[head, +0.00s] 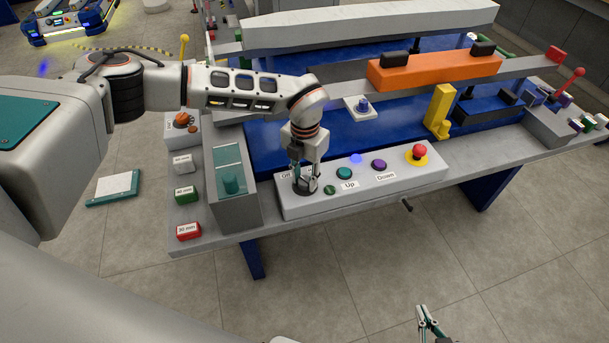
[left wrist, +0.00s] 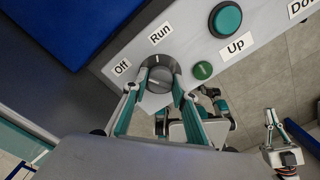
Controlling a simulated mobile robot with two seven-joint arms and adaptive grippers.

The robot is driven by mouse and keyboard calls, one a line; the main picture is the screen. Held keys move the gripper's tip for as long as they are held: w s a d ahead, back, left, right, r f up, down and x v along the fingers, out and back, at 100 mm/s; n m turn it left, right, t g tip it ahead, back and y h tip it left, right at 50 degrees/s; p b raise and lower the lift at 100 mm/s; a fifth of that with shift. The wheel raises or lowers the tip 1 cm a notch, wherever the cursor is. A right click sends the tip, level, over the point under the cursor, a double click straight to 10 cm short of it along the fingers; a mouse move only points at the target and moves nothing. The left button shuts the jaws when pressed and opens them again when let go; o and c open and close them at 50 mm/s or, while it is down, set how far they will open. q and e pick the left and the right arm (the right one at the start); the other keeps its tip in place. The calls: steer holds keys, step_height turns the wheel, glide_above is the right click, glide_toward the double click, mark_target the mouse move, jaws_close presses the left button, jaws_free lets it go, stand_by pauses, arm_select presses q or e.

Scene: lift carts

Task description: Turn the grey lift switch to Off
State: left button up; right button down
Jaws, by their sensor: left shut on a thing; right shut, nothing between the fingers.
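The grey lift switch is a round dark grey knob on the light grey control panel (head: 395,182). It shows in the left wrist view (left wrist: 158,77), with the label "Off" (left wrist: 121,67) to its left and "Run" (left wrist: 160,33) above it. My left gripper (head: 304,184) points down at the switch and is shut on it, one finger on each side. I cannot tell for sure which label the knob points to. My right gripper (head: 422,309) is shut and empty, low in the head view and away from the panel.
Right of the switch are a small green button (head: 330,190), a teal Up button (head: 344,173), a purple Down button (head: 379,165) and a red emergency button (head: 419,152). A grey box with a teal knob (head: 230,181) stands left of the panel.

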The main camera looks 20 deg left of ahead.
mark_target(305, 179)
stand_by(0.4)
arm_select(q)
steer(key=o, duration=1.1)
step_height(305, 179, up, 12)
steer(key=shift+r, duration=0.1)
